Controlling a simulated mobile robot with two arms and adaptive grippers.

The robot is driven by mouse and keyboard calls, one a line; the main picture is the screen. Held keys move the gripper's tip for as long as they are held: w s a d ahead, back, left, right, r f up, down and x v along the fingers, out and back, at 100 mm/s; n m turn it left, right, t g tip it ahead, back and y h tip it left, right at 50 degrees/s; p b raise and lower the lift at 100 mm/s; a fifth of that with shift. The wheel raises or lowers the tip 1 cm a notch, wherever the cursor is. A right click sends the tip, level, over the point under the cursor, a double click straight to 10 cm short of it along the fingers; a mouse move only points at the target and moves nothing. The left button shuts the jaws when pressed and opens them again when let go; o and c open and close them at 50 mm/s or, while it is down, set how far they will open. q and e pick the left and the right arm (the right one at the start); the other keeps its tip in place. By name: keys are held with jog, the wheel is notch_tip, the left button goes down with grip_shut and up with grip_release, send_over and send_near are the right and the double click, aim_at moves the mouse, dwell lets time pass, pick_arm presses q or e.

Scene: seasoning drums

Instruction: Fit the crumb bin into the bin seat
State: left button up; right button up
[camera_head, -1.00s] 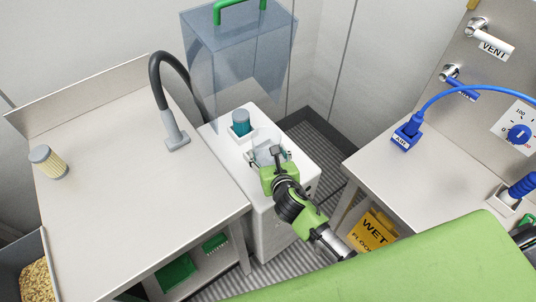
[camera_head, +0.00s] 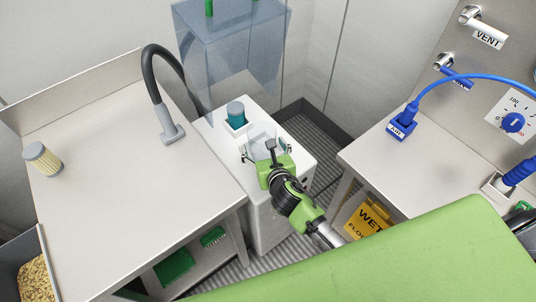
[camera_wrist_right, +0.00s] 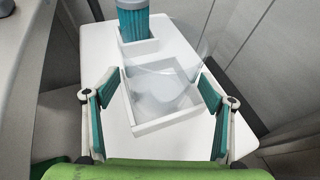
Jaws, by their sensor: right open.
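A clear, see-through bin (camera_head: 262,142), which looks like the crumb bin, is at the white square-walled seat on top of the white cabinet. In the right wrist view the bin (camera_wrist_right: 165,88) shows faintly within the seat's walls (camera_wrist_right: 167,123). Its clear walls are hard to make out, so I cannot tell whether it is fully down or level. My right gripper (camera_head: 264,149) is open above the seat. In the wrist view its teal-padded fingers are spread on either side of the seat and bin, apart from them. My left gripper is not in view.
A teal filter (camera_head: 236,114) stands in a smaller white socket just behind the seat. A tall clear blue-tinted box (camera_head: 232,60) is at the back. A bench with a black hose (camera_head: 156,88) is left; a right-hand bench holds a blue plug (camera_head: 402,123). A yellow wet-floor sign (camera_head: 368,219) stands below.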

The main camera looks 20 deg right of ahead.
jog(key=v, duration=1.1)
jog(key=shift+s, duration=0.35)
jog(key=shift+r, duration=0.1)
